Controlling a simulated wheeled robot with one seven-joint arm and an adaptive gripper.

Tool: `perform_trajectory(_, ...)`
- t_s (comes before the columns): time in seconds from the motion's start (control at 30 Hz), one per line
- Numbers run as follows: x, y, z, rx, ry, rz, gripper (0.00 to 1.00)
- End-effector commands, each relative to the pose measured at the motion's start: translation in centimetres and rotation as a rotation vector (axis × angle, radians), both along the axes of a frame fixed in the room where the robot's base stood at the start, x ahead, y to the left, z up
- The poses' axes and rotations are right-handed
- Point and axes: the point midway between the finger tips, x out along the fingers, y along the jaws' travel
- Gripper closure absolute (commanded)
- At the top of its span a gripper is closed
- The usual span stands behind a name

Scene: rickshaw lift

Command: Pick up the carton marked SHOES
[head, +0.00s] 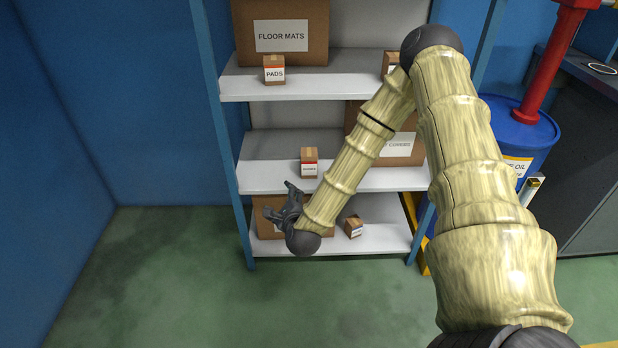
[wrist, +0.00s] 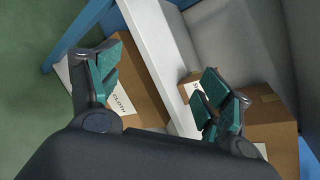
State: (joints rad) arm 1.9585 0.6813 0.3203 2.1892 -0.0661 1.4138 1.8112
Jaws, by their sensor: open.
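I cannot surely read SHOES on any carton. A small carton (head: 309,163) with a red and white label, too small to read for sure, stands upright on the middle shelf. It also shows in the wrist view (wrist: 188,84), partly hidden by a finger. Another small carton (head: 354,225) with an unreadable label sits turned on the bottom shelf. My gripper (head: 280,203) is open and empty, in front of the shelving below the middle-shelf carton. In the wrist view its fingers (wrist: 163,78) are spread, apart from the cartons.
A large CLOTH carton (wrist: 145,85) stands on the bottom shelf behind my gripper. A large carton ending in COVERS (head: 403,146) is on the middle shelf. FLOOR MATS (head: 282,15) and PADS (head: 274,72) cartons are on top. A blue drum (head: 520,135) stands right. Floor at left is clear.

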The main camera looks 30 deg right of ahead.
Motion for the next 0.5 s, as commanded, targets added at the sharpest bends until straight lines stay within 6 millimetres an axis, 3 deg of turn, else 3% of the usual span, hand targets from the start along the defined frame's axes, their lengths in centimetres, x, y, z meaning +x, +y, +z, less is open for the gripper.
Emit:
perform_trajectory(0.03,0.8,-1.4,-1.1,0.058,-0.057,-0.056,0.21)
perform_trajectory(0.3,3.5,-7.9,0.1,0.370,-0.367,-0.295,0.21)
perform_trajectory(0.5,4.1,-11.0,1.1,0.513,-0.524,-0.384,0.21)
